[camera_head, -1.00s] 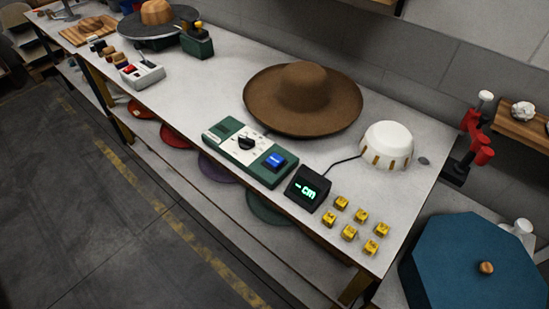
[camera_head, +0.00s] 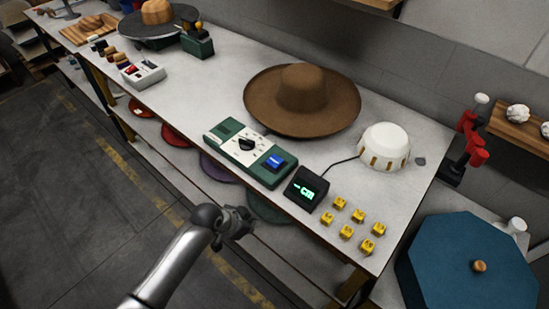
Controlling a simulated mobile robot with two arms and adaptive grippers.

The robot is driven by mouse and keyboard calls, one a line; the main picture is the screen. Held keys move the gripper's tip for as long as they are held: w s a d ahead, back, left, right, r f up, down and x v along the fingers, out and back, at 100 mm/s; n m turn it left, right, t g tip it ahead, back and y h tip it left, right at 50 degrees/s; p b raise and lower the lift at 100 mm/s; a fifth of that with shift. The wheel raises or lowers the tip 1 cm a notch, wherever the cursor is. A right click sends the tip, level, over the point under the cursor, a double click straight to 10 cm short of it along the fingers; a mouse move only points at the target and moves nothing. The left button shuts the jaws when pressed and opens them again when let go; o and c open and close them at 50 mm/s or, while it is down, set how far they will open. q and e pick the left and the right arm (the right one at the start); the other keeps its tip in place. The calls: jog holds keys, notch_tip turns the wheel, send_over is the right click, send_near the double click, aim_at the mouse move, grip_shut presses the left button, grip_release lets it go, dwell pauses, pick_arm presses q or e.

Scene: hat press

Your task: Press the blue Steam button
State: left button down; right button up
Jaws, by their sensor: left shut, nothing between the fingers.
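The blue Steam button (camera_head: 275,161) sits at the right end of a green and white control box (camera_head: 222,135) near the table's front edge. The box also carries a black knob (camera_head: 246,144). My left gripper (camera_head: 243,217) is shut and empty. It hangs in front of the table's front edge, below and to the left of the button in the picture, and apart from it. Nothing hides the button. My right gripper does not show.
A black display (camera_head: 306,189) with green characters stands right of the box, several yellow cubes (camera_head: 347,231) beyond it. A brown hat (camera_head: 302,97) and a white dome (camera_head: 384,146) lie behind.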

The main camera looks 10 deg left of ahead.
aim_at(276, 163)
pick_arm(q)
jog(key=w+d+r+m, duration=0.1)
jog(key=r, duration=0.2)
jog(key=w+d+r+m+h, duration=0.1)
jog(key=r, duration=0.3)
jog(key=w+d+r+m, duration=0.1)
jog(key=d+r, duration=0.1)
jog(key=r, duration=0.2)
jog(key=shift+w+r+m+h, duration=0.1)
jog(key=shift+m+h, duration=0.2)
jog(key=shift+m, duration=0.1)
jog(key=w+r+m, duration=0.1)
jog(key=w+r, duration=0.1)
jog(key=w+d+r+m, duration=0.1)
jog(key=w+r, duration=0.1)
jog(key=r, duration=0.1)
jog(key=w+r+m+h, duration=0.1)
jog(key=w+r+m, duration=0.1)
jog(key=shift+w+d+r+p, duration=0.15)
jog(key=shift+d+r+p, duration=0.05)
jog(key=shift+d+p, duration=0.2)
jog(key=w+r+m+h, duration=0.1)
jog(key=w+r+m, duration=0.2)
jog(key=w+r, duration=0.2)
notch_tip(276, 163, up, 2)
jog(key=shift+w+r+m, duration=0.15)
jog(key=shift+m, duration=0.15)
